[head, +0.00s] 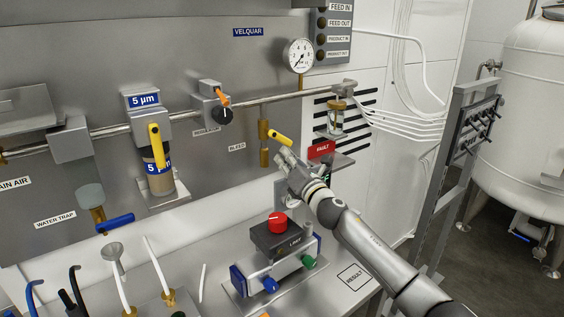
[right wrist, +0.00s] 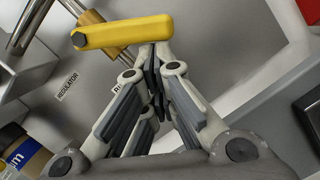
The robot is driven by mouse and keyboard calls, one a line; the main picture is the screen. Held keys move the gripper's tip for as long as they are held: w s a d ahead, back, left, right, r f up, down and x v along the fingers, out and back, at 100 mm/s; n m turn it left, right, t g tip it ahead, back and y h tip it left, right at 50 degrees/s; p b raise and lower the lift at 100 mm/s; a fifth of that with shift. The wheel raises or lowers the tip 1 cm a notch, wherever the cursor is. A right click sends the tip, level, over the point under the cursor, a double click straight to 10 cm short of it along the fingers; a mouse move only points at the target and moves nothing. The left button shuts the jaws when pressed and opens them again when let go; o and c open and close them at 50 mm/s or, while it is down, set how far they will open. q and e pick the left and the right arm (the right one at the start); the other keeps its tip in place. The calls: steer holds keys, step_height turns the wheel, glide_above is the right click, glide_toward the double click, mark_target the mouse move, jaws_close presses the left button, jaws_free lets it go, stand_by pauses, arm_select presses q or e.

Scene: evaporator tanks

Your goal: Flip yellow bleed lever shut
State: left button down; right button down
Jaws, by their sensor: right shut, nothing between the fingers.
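The yellow bleed lever (head: 281,138) sits on an upright brass valve (head: 264,155) below the pipe, just right of the BLEED label. It points out to the right and slightly down, crosswise to the valve body. In the right wrist view the lever (right wrist: 125,36) lies nearly level, its dark pivot at the left end. My right gripper (head: 284,156) is shut and empty, its tips just below the lever's free end. In the right wrist view the closed fingertips (right wrist: 155,58) meet the lever's right end in the picture; I cannot tell whether they touch. My left gripper is out of view.
Another yellow lever (head: 156,145) hangs on the 5 µm filter to the left. An orange-handled regulator (head: 222,105) is left of the bleed valve. A red FAULT sign (head: 321,150) is close right of my gripper. A box with a red knob (head: 278,222) stands below.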

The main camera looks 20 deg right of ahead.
mark_target(293, 143)
steer(key=shift+w+d+r+n+y+b, duration=0.2)
steer(key=shift+d+r+n+y+b, duration=0.3)
steer(key=shift+n+b, duration=0.6)
steer(key=shift+w+d+r+n+y+b, duration=0.2)
steer(key=shift+d+r+n+y+b, duration=0.35)
steer(key=shift+n, duration=1.1)
steer(key=shift+w+d+r+n+y+b, duration=0.25)
steer(key=shift+d+n+b, duration=0.55)
steer(key=shift+n, duration=0.55)
steer(key=shift+a+r, duration=0.15)
steer(key=shift+s, duration=0.1)
